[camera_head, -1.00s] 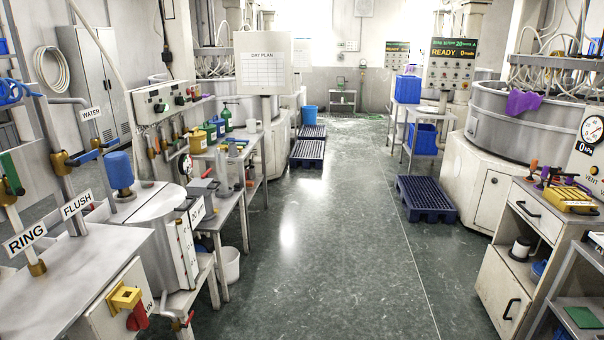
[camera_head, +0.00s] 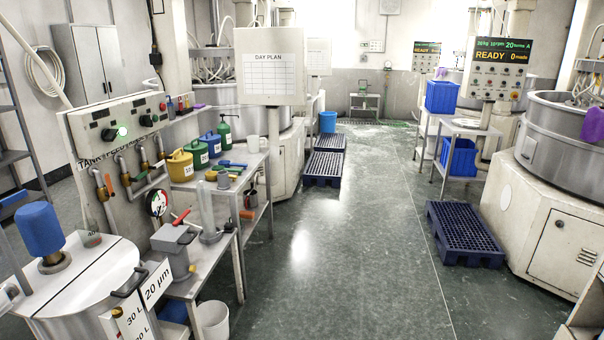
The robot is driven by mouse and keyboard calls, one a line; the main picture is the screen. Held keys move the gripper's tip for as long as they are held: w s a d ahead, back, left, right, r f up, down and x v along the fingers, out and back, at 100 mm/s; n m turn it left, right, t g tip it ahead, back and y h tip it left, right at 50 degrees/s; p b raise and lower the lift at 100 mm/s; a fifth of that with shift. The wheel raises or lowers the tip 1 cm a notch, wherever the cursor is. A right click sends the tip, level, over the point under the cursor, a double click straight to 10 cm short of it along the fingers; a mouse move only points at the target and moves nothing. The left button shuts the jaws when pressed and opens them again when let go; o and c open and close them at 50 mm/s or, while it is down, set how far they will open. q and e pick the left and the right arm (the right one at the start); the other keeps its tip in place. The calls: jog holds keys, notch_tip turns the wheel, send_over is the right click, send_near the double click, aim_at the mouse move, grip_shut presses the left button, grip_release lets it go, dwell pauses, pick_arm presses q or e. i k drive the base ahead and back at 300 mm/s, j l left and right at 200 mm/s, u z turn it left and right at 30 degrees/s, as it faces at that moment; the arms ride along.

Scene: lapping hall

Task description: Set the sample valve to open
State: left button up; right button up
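No valve in view carries a label that I can read as "sample". At the left, below a cream control panel (camera_head: 75,128), pipes carry small valves. One has an orange handle (camera_head: 108,184), and another handle (camera_head: 159,167) beside it looks reddish. A round gauge (camera_head: 157,203) sits to their right. A lidded steel tank (camera_head: 75,285) with a blue motor (camera_head: 41,232) and a "20 µm" sign (camera_head: 158,283) stands in front. I cannot tell the setting of any valve. Neither of my grippers is in view.
A white bucket (camera_head: 213,320) stands on the floor. The middle aisle is clear; blue pallets (camera_head: 463,234) lie beside it.

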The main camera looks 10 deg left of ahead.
aim_at(175, 154)
jog(key=i+u, duration=0.25)
jog(key=i, duration=0.35)
jog(key=i+u, duration=0.25)
jog(key=i, duration=0.4)
jog(key=i+l+u, duration=0.2)
jog(key=i, duration=0.4)
jog(key=i+u, duration=0.35)
jog(key=i+l+u, duration=0.1)
jog(key=i+u, duration=0.25)
jog(key=i+l+u, duration=0.1)
jog(key=l+u, duration=0.75)
jog(key=l, duration=0.15)
